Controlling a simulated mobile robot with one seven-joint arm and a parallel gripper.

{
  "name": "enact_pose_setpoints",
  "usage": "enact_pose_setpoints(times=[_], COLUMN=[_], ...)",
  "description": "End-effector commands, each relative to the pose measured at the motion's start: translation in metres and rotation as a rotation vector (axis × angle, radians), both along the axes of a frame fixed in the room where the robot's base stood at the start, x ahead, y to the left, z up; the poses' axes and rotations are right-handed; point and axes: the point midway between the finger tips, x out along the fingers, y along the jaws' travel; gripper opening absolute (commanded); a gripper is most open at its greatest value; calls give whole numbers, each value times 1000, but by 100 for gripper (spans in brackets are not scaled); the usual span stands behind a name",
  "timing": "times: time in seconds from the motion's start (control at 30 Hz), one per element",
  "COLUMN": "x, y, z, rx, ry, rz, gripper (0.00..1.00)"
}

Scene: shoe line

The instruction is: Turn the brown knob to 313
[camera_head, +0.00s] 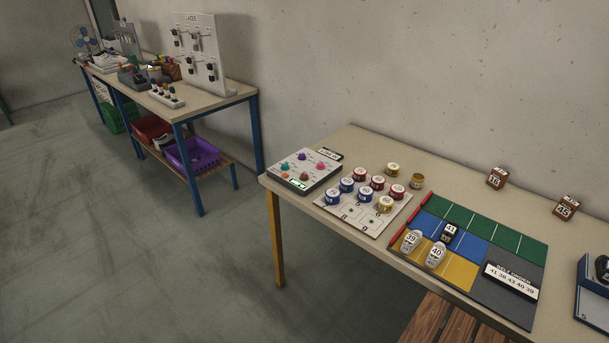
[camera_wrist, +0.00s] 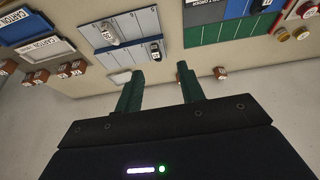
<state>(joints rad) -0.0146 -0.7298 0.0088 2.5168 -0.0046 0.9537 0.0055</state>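The control panel (camera_head: 325,181), a pale box with several coloured knobs, stands at the left end of the near table in the head view. The brown knob (camera_head: 304,177) is in its front row, beside an orange knob (camera_head: 285,176). A small lit green display (camera_head: 297,185) is at the panel's front; its digits are too small to read. My gripper (camera_wrist: 160,80) shows only in the wrist view, with its two green fingers apart and nothing between them. Neither the panel nor the brown knob is seen in the wrist view, so the gripper is away from them.
Right of the panel, a white board (camera_head: 353,222) holds several red, blue and yellow tins. Further right are a coloured mat (camera_head: 507,239) with shoes on it and brown numbered blocks (camera_head: 497,178). A wall (camera_head: 430,90) stands behind. A second table (camera_head: 215,106) is at back left.

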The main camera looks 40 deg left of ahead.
Motion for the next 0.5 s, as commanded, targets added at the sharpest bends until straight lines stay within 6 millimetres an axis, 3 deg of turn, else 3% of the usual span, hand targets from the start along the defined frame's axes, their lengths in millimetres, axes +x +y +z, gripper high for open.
enact_pose_setpoints(times=[0.27,0.5], x=[69,131], y=[46,109], z=[27,42], rx=[-40,-71], ry=[7,4], rz=[115,229], gripper=[47,47])
